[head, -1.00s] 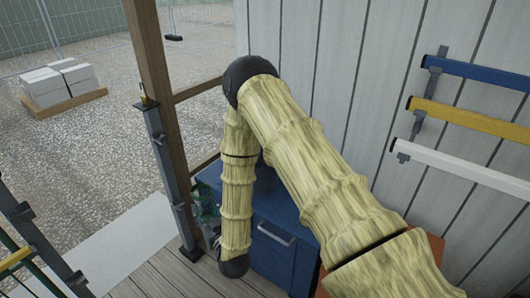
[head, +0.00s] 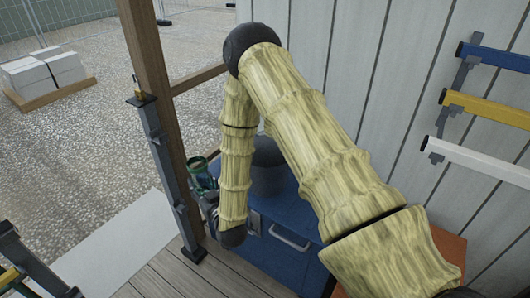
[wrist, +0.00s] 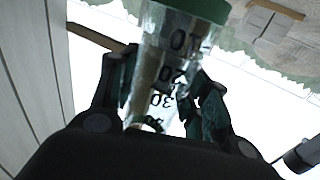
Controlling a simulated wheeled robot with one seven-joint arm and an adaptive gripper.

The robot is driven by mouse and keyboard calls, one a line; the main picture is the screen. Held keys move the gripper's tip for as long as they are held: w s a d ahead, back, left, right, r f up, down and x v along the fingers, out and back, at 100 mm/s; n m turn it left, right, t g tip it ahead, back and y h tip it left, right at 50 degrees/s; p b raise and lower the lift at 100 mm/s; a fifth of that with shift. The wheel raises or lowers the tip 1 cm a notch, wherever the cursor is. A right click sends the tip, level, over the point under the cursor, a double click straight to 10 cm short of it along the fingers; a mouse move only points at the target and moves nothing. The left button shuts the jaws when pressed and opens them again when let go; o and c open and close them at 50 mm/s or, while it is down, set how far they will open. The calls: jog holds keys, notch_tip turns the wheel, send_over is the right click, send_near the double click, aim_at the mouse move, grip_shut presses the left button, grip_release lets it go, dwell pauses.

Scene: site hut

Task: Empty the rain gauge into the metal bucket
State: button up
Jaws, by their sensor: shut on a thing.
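The rain gauge (wrist: 172,60) is a clear tube with dark scale numbers and a green rim. My gripper (wrist: 163,88) is shut on it, with a dark green finger on each side of the tube. In the head view the gauge (head: 200,170) shows its green rim at the top left of my gripper (head: 211,206), largely hidden. The numbers look inverted in the wrist view. The grey metal bucket (head: 267,178) stands on the blue chest, partly hidden behind my arm. The gauge is to the left of the bucket and apart from it.
The blue chest (head: 290,252) has a handle and stands by the plank wall (head: 350,60). A wooden post (head: 158,90) and metal upright (head: 172,165) stand left of my gripper. Coloured bars (head: 490,105) hang on the right wall. Pale blocks (head: 45,72) lie outside.

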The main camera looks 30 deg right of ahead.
jog(key=w+d+r+b, duration=0.1)
jog(key=w+d+b, duration=0.2)
jog(key=d+b, duration=0.5)
jog(key=w+d+r+b, duration=0.2)
jog(key=w+d+b, duration=0.2)
jog(key=d+b, duration=0.4)
jog(key=shift+w+d+r+m+h, duration=0.25)
jog(key=shift+d+m+h, duration=0.15)
jog(key=shift+d, duration=1.2)
jog(key=shift+s+r+m+p, duration=0.1)
jog(key=shift+r+m+p, duration=0.2)
jog(key=shift+m, duration=0.1)
